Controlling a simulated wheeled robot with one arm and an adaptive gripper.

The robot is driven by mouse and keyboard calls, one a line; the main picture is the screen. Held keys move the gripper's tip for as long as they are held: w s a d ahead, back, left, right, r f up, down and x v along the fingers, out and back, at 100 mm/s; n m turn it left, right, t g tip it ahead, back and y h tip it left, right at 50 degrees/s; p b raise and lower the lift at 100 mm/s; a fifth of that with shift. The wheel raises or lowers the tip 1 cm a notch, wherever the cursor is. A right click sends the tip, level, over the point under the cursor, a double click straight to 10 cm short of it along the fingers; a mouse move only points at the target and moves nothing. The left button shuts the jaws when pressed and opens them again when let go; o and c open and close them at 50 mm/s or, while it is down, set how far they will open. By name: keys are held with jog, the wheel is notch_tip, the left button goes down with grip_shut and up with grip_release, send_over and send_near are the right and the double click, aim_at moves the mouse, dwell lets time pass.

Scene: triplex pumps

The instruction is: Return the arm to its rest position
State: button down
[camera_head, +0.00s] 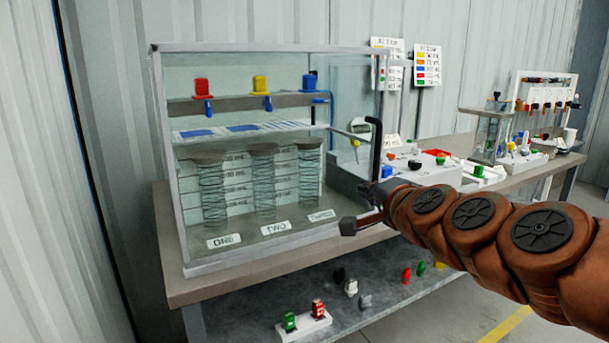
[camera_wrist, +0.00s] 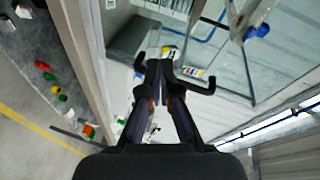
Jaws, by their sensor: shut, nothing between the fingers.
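My arm (camera_head: 480,225) reaches in from the lower right in the head view, made of brown rounded segments with dark round caps. My gripper (camera_head: 366,200) is at its left end, in front of the right side of the clear pump case (camera_head: 165,120). In the wrist view my gripper (camera_wrist: 158,82) has its two dark fingers drawn together, shut and empty. Dark hooked parts stick out on both sides of the fingers. The gripper looks apart from the case, but the exact gap cannot be told.
The case holds three coiled columns labelled ONE, TWO and THREE, under red (camera_head: 202,86), yellow (camera_head: 260,84) and blue (camera_head: 309,82) knobs. It stands on a workbench (camera_head: 190,290). A lower shelf (camera_head: 385,300) bears small coloured parts. Floor (camera_head: 540,325) is open at the lower right.

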jog(key=s+a+f+n+g, duration=0.3)
jog(key=s+f+n+g, duration=0.1)
jog(key=s+f, duration=0.4)
jog(key=s+a+f+n+g, duration=0.3)
jog(key=s+f+n+g, duration=0.15)
jog(key=f, duration=0.55)
jog(key=s+d+f+n+g+h, duration=0.1)
jog(key=s+d+f+g, duration=0.25)
jog(key=s, duration=0.45)
jog(key=s+d+f+n+g+h, duration=0.1)
jog(key=s+d+f+g+h, duration=0.2)
jog(key=s, duration=0.5)
jog(key=s+d+f+n+g, duration=0.1)
jog(key=s+d+f+g, duration=0.25)
jog(key=s, duration=0.45)
notch_tip(320, 180, up, 24)
jog(key=t+p, duration=0.1)
jog(key=p, duration=2.2)
jog(key=shift+s+d+r, duration=0.15)
jog(key=shift+s+d, duration=0.1)
jog(key=shift+s, duration=0.2)
